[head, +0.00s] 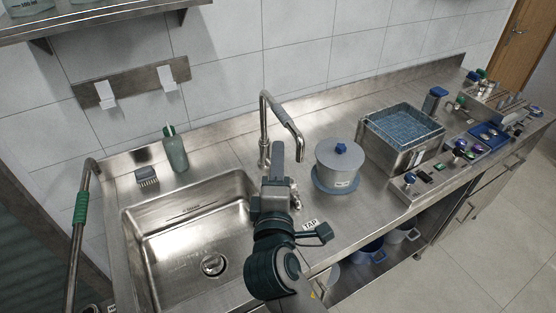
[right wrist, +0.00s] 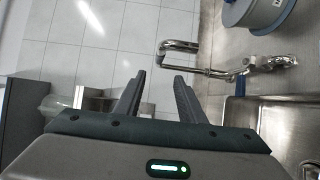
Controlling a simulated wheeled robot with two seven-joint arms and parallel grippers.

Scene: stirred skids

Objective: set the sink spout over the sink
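The metal sink spout (head: 288,118) is a bent tube rising behind the sink's right rear corner. In the head view its outlet arm angles to the right, over the counter beside the pot, not over the sink (head: 150,262). It also shows in the right wrist view (right wrist: 180,45), beyond my fingertips. My right gripper (head: 278,150) is in front of the spout near the sink's right edge, and overlaps its lower part in the head view. In the wrist view the fingers of my right gripper (right wrist: 160,80) are apart with nothing between them. My left gripper is out of view.
A lidded pot (head: 338,160) stands right of the spout, close to its outlet. A metal bin with a blue basket (head: 400,128) is farther right. A green bottle (head: 175,150) and a brush (head: 147,176) stand behind the sink. A pipe with a green grip (head: 80,208) rises at left.

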